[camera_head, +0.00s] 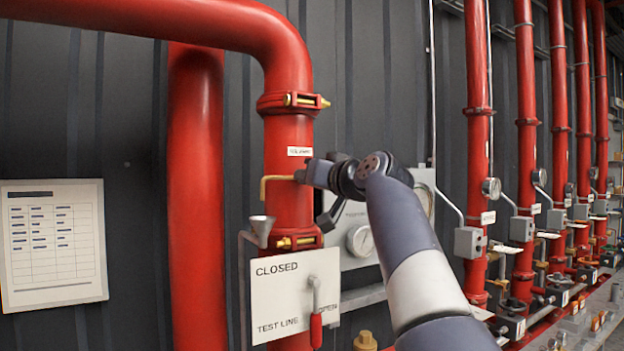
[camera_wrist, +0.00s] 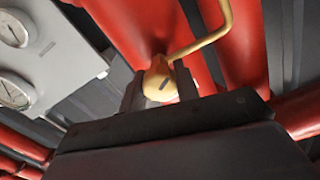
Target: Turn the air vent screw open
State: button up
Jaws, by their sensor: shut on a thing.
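The air vent screw (camera_wrist: 160,82) is a rounded brass piece with a dark slot on the red pipe (camera_head: 288,128). A bent brass tube (camera_wrist: 207,38) leads off from it. The tube also shows in the head view (camera_head: 264,187), turning down left of the pipe. My gripper (camera_head: 304,175) reaches the pipe from the right, just under a small white label (camera_head: 300,151). In the wrist view its dark fingers (camera_wrist: 160,90) stand on both sides of the screw, shut on it. In the head view the gripper hides the screw.
Below hangs a white sign (camera_head: 290,298) reading CLOSED, TEST LINE and OPEN, with a red-handled lever (camera_head: 316,325). A small funnel (camera_head: 261,229) is at the pipe's lower left. A grey gauge panel (camera_head: 362,225) is behind my arm. More red pipes line the wall at right.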

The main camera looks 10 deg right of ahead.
jog(key=shift+f, duration=0.15)
jog(key=o, duration=1)
jog(key=shift+s, duration=0.1)
jog(key=b+v, duration=0.3)
jog(key=v, duration=0.7)
jog(key=shift+s+d, duration=0.1)
jog(key=shift+s, duration=0.2)
jog(key=p+x, duration=0.3)
jog(key=x, duration=0.8)
jog(key=shift+s+m, duration=0.1)
jog(key=shift+m, duration=0.2)
